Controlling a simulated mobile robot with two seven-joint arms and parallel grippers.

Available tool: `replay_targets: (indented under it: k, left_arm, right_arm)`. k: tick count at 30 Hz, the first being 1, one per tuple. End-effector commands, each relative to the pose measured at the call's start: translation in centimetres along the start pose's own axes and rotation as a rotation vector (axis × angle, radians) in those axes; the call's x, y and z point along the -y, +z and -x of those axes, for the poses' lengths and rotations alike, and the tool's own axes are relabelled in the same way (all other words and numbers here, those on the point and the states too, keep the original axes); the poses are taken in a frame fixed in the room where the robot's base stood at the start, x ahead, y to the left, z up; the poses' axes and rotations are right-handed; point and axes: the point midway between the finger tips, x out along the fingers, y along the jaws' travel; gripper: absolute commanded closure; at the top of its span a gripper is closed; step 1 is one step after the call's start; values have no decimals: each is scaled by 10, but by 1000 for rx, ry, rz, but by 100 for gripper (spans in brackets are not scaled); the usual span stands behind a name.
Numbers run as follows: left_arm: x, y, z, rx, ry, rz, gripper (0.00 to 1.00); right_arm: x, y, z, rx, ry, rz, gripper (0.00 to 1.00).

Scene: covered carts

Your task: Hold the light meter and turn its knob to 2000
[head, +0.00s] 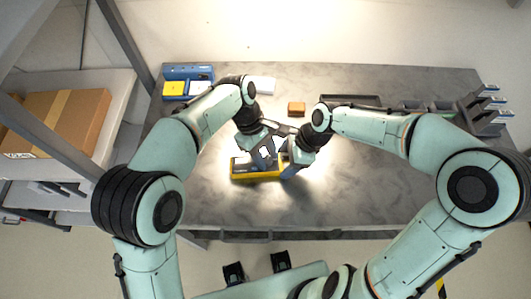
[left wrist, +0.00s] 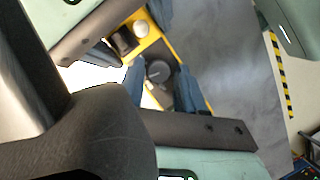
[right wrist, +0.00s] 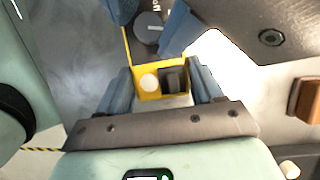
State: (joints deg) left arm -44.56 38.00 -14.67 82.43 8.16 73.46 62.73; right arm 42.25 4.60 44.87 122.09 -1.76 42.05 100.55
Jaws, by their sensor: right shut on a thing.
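The light meter (head: 256,178), yellow with a dark face, lies on the grey table at the front middle. My right gripper (right wrist: 162,88) is shut on its end, which carries a white round sensor (right wrist: 150,82) and a dark block. My left gripper (left wrist: 163,88) is open, its blue fingers on either side of the dark round knob (left wrist: 158,70). The knob also shows between those fingers in the right wrist view (right wrist: 149,27). I cannot read the knob's setting, and the arms hide part of the meter in the head view.
A blue case with a yellow item (head: 174,89) stands at the back left, and an orange-brown block (head: 296,108) lies behind the grippers. A dark tray (head: 350,99) and several grey holders are at the right. A shelf with a cardboard box (head: 60,118) stands left.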

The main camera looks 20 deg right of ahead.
Motion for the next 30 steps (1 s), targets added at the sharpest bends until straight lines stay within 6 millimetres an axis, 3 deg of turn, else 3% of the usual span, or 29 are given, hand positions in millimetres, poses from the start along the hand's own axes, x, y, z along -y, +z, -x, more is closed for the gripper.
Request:
replay_targets:
  k: [7, 10, 11, 27, 28, 29, 30]
  left_arm:
    - [0, 0, -1, 0, 0, 0, 62]
    - [0, 0, -1, 0, -1, 0, 95]
    - [0, 0, -1, 0, -1, 0, 100]
    - [0, 0, -1, 1, -58, -135, 100]
    - [0, 0, -1, 1, -58, -135, 70]
    - [0, 0, -1, 1, -58, -135, 62]
    - [0, 0, -1, 0, -58, -134, 62]
  right_arm:
    - [-3, -4, -3, -3, 12, -5, 73]
    - [-3, -4, -3, -3, 12, -6, 73]
    - [-3, -4, -3, -3, 11, -6, 73]
    - [-3, -4, -3, -3, 11, -8, 73]
    - [-3, -4, -3, -3, 11, -8, 73]
    - [-3, -4, -3, -3, 11, -8, 73]
    - [-3, -4, -3, -3, 11, -8, 73]
